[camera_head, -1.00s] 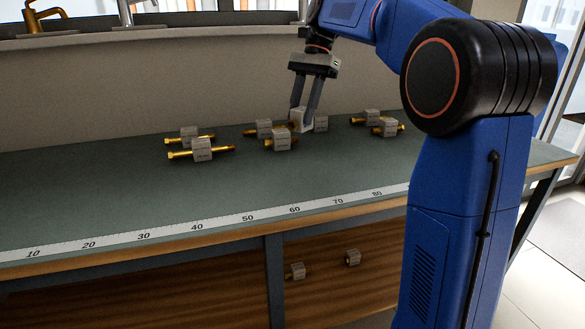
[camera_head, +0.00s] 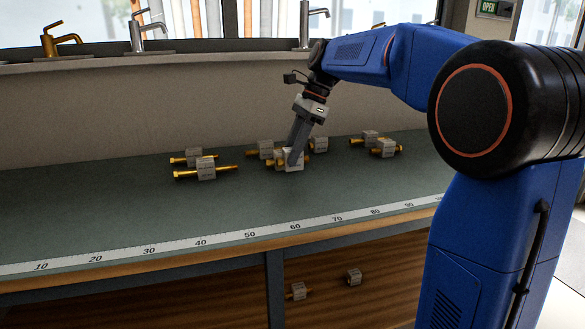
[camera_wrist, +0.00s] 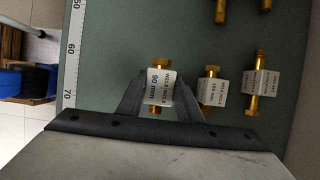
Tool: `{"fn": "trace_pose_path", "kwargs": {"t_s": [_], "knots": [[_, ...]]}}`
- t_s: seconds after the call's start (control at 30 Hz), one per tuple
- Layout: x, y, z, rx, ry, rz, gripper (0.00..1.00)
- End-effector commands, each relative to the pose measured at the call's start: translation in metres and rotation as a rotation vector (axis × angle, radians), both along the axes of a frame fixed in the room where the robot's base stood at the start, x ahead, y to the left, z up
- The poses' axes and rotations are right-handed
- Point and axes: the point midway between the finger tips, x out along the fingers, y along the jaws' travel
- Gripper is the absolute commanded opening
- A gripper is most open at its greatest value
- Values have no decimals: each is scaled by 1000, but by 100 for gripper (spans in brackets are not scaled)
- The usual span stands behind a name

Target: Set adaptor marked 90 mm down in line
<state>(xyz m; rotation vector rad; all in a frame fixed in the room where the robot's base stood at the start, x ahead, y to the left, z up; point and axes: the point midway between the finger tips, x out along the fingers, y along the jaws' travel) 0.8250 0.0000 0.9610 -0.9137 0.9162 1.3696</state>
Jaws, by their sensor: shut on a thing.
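My gripper (camera_head: 294,158) is shut on an adaptor (camera_head: 294,167), a pale block with brass ends, over the middle of the green bench top (camera_head: 120,220). In the wrist view this adaptor (camera_wrist: 160,87) sits between the two fingers of my gripper (camera_wrist: 159,98), and its label reads 90 mm in blue. Its brass ends point up and down in that picture. I cannot tell if it touches the bench. Two labelled adaptors stand to its right in the wrist view, the nearer (camera_wrist: 209,93) and the farther (camera_wrist: 259,83).
A white ruler strip (camera_head: 200,242) runs along the bench's front edge; it also shows in the wrist view (camera_wrist: 73,60). Two adaptors (camera_head: 206,170) lie at left, others (camera_head: 386,148) at right. Bare bench lies between them and the ruler. Two more (camera_head: 298,291) show below the bench top.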

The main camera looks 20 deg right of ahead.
Motion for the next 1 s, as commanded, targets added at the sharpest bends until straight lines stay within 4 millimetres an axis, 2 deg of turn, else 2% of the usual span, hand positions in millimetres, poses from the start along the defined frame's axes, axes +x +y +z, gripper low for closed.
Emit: {"fn": "trace_pose_path", "kwargs": {"t_s": [0.17, 0.4, 0.8, 0.83, 0.9, 1.0], "knots": [[0, 0, -11, 0, 0, 1, 8], [0, 0, -41, 0, 1, 0, 8], [0, 0, -47, 0, -1, 2, 8], [0, 0, -47, 0, -1, 2, 37], [0, 0, -47, 0, -1, 2, 51], [0, 0, -47, 0, -1, 2, 51]]}}
